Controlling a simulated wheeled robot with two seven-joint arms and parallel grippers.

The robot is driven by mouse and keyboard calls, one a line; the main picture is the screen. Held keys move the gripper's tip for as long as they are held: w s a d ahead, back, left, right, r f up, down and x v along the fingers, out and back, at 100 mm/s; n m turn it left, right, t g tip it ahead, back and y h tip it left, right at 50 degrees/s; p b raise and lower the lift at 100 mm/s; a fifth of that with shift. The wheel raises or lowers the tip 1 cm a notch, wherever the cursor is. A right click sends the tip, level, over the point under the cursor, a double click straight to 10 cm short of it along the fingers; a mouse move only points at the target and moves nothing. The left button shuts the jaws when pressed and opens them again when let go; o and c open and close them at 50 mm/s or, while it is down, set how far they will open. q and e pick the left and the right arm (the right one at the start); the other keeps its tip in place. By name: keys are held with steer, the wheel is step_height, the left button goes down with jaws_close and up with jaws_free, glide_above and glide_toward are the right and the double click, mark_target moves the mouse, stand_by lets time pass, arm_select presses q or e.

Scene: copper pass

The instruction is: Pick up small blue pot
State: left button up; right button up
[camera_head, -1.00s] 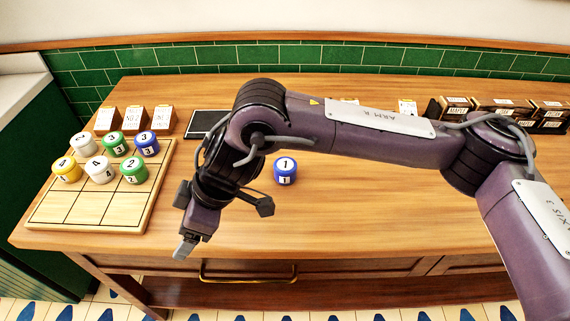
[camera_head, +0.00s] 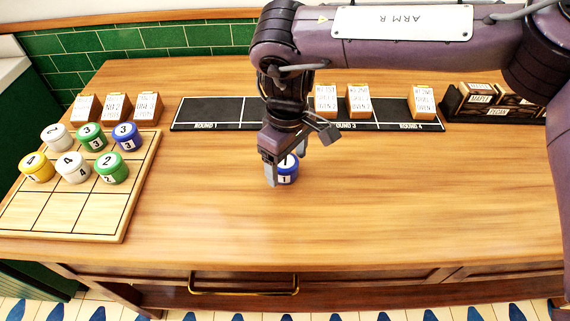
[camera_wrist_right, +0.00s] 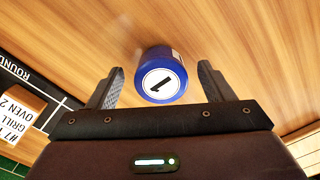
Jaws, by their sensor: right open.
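The small blue pot (camera_head: 288,172), marked 1 on its white lid and side, stands upright on the wooden counter, apart from the other pots. My right gripper (camera_head: 285,181) is over it and partly hides it in the head view. In the right wrist view the blue pot (camera_wrist_right: 161,76) lies between and slightly beyond the two open fingers of my right gripper (camera_wrist_right: 160,82), with a gap on each side. The fingers hold nothing. Another blue pot, marked 3 (camera_head: 127,137), stands on the wooden grid board. My left gripper is not in view.
The grid board (camera_head: 95,237) at left holds several pots. A black strip (camera_head: 213,112) with rounds and upright cards (camera_head: 359,101) runs along the back. A dark rack (camera_head: 492,104) with labelled blocks is at back right. The counter's front middle is clear.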

mark_target(286, 161)
steer(key=shift+f, duration=0.95)
steer(key=c, duration=1.1)
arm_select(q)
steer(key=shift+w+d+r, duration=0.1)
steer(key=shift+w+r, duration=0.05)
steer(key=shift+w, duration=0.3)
arm_select(e)
steer(key=shift+c, duration=0.2)
steer(key=shift+r, duration=0.1)
steer(key=shift+r, duration=0.6)
step_height(286, 161, up, 8)
steer(key=shift+w+a+f+b, duration=0.1)
steer(key=shift+f+b, duration=0.05)
steer(key=shift+b, duration=0.15)
arm_select(q)
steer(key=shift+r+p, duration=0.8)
steer(key=shift+p, duration=0.3)
arm_select(e)
step_height(286, 161, up, 11)
